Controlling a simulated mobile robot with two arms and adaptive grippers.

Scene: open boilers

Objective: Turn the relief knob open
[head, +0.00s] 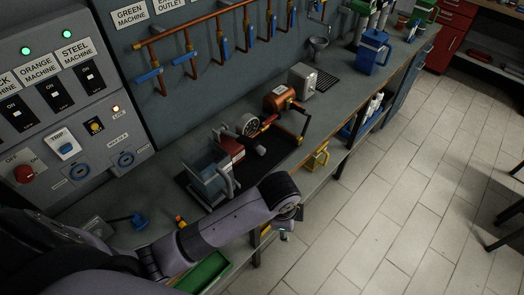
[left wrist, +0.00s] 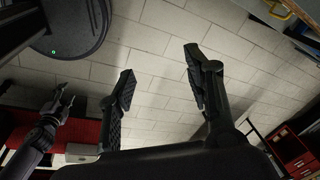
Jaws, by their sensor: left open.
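A copper boiler (head: 280,98) lies on the workbench in the head view, with a round gauge (head: 248,124) and brass pipes at its left end. A small grey part (head: 261,150) shows just in front of the gauge. I cannot tell which part is the relief knob. My left arm reaches across the front of the bench, below the boiler in the picture. My left gripper (left wrist: 160,84) is open and empty in the left wrist view, with floor tiles behind its fingers. My right gripper (left wrist: 62,104) shows small at that view's left; its jaw state is unclear.
A grey-blue machine (head: 207,178) stands on a dark mat left of the boiler, near my arm. A metal box (head: 302,79) stands behind the boiler. A control panel (head: 65,105) is at left; a copper pipe with blue-handled valves (head: 195,30) runs along the wall.

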